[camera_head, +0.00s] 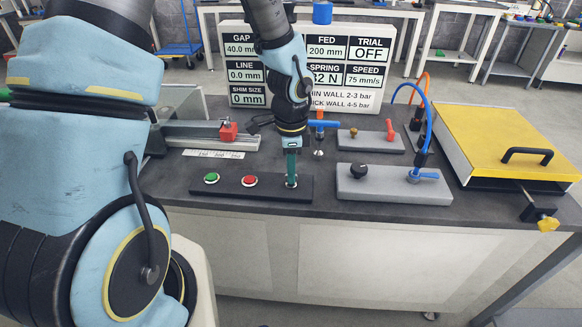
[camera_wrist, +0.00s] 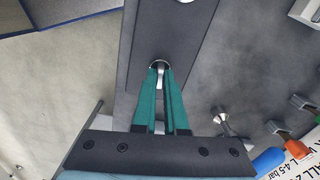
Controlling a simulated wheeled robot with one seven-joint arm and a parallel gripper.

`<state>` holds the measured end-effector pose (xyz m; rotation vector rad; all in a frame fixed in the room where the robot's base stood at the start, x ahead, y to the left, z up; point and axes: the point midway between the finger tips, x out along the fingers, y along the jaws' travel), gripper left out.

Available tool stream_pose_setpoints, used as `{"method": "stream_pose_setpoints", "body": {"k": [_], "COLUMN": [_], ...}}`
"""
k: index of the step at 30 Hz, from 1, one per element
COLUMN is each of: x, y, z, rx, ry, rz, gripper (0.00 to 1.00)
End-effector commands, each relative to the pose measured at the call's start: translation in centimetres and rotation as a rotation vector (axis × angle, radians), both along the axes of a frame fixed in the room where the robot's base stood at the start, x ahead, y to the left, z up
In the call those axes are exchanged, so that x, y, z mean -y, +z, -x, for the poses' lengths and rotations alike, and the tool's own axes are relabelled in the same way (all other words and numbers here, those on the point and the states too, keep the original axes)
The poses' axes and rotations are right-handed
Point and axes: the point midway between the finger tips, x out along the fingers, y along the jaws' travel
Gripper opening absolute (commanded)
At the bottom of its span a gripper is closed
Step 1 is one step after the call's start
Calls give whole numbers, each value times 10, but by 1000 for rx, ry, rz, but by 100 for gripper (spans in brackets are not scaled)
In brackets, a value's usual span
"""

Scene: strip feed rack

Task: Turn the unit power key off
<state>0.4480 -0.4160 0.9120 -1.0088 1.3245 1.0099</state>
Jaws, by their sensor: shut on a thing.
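The unit power key (camera_wrist: 161,66) sits in a round metal collar at the right end of a dark control strip (camera_head: 225,190). My gripper (camera_head: 291,178) points down onto it, with its green fingers closed around the key. In the wrist view the two fingertips (camera_wrist: 160,68) meet at the collar and cover most of the key, so its turn angle cannot be told. A green button (camera_head: 211,178) and a red button (camera_head: 249,181) are on the same strip, left of the key.
Behind stands a sign board (camera_head: 350,65) whose TRIAL field reads OFF. A yellow-lidded box (camera_head: 500,140) is farther right. A blue-handled tool (camera_head: 323,124) stands behind my gripper.

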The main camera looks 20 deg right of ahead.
Motion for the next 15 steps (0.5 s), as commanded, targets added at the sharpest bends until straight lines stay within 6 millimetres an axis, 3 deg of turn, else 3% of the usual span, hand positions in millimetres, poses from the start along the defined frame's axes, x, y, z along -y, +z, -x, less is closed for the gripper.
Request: {"method": "stream_pose_setpoints", "body": {"k": [15], "x": [1], "y": [1], "z": [-1], "rx": [2], "ry": [-179], "rz": [3], "gripper": [0]}}
